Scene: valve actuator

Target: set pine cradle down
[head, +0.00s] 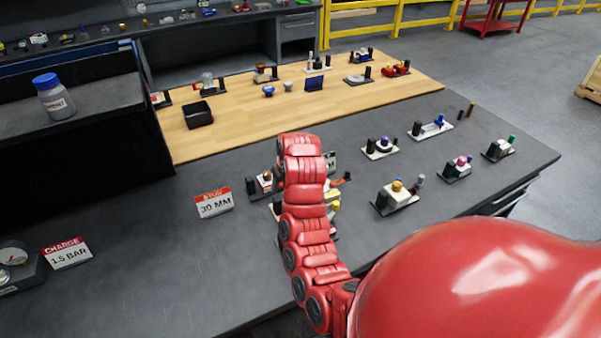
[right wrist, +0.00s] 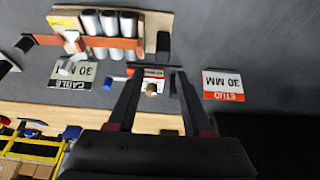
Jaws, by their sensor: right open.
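My right gripper (right wrist: 158,76) is open in the right wrist view, its two dark fingers apart. A small fixture with a brown knob and a blue piece (right wrist: 151,87) shows between and beyond the fingers; I cannot tell whether they touch it. A pale wood-coloured piece with several silvery cylinders and an orange-brown bar (right wrist: 152,22) lies ahead and left of the fingers, clear of them. It may be the pine cradle, but I cannot tell surely. In the head view my red right arm hides its gripper and most of this spot. My left gripper is not in view.
The dark bench (head: 150,240) carries a STUD 30 MM sign (head: 213,202), a CHARGE 1.5 BAR sign (head: 67,254) and several small fixtures on the right. A wooden board (head: 230,125) with more parts lies behind. A black shelf with a blue-capped bottle (head: 54,97) stands left.

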